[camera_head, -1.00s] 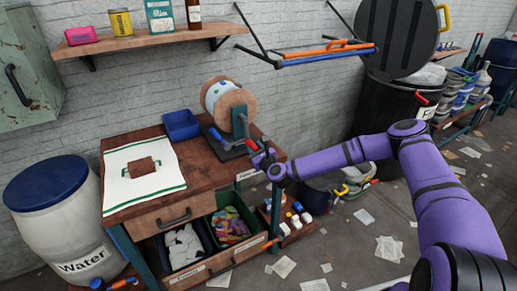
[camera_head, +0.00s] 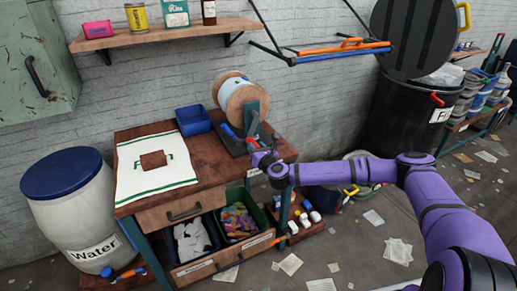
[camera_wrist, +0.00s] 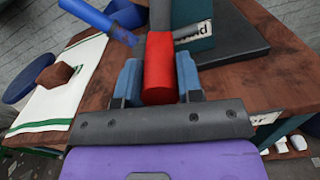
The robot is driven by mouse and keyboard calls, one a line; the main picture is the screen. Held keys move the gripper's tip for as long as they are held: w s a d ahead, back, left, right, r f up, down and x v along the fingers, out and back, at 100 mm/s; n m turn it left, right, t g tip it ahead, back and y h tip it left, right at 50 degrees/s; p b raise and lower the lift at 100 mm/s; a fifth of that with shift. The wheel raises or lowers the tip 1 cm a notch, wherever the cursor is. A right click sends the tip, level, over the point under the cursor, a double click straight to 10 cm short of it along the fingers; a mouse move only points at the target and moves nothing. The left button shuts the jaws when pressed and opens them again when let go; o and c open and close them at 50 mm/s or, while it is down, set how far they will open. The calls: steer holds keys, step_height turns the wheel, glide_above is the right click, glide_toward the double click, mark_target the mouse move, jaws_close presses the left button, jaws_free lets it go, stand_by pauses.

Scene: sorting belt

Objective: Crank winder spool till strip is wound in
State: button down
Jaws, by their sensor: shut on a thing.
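The winder spool (camera_head: 242,102) has two tan wooden flanges and a pale band between them with a little blue showing. It stands on a dark base at the back right of the wooden bench. My gripper (camera_head: 262,158) is beside the winder at the bench's right edge. In the wrist view, the blue fingers of my gripper (camera_wrist: 158,88) are closed on both sides of a red crank handle (camera_wrist: 160,62). A blue-handled lever (camera_wrist: 105,20) shows to its left. No loose end of the strip can be made out.
A white cloth with green stripes (camera_head: 135,185) and a brown block lie on the bench left of the winder. A blue bin (camera_head: 193,121) stands behind. A Water barrel (camera_head: 75,205) is at left, a black bin (camera_head: 400,115) at right. A shelf (camera_head: 165,35) hangs above.

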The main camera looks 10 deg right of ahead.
steer(key=shift+s+a+m, duration=0.15)
steer(key=shift+a+m, duration=0.2)
steer(key=shift+m, duration=0.05)
stand_by(0.4)
steer(key=c, duration=0.8)
jaws_free()
steer(key=shift+r, duration=0.1)
steer(key=v, duration=1)
steer(key=shift+s+d, duration=0.15)
steer(key=shift+s, duration=0.25)
